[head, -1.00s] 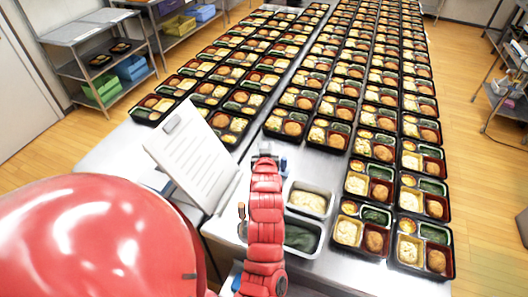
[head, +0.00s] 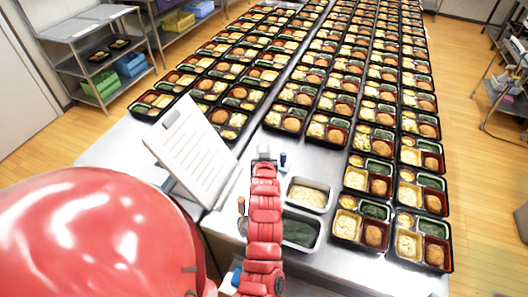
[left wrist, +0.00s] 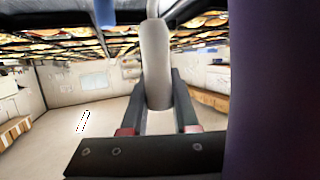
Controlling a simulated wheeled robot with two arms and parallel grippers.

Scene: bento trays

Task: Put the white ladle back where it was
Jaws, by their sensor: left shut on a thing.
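My left gripper (head: 264,154) is at the end of the red arm, over the steel table behind the food pans. In the left wrist view its two dark fingers (left wrist: 158,105) are shut on the pale grey-white handle of the ladle (left wrist: 155,55). The ladle's far end is out of that view, and I cannot make out the ladle clearly in the head view. A pan of pale food (head: 290,194) and a pan of dark green food (head: 317,243) sit right of my arm. My right gripper is not in view.
A small blue-topped item (head: 283,158) stands just right of the gripper. A white sheet on a stand (head: 190,150) leans to the left. Rows of filled bento trays (head: 375,215) cover the table behind and right. Bare steel (head: 325,170) shows behind the pans.

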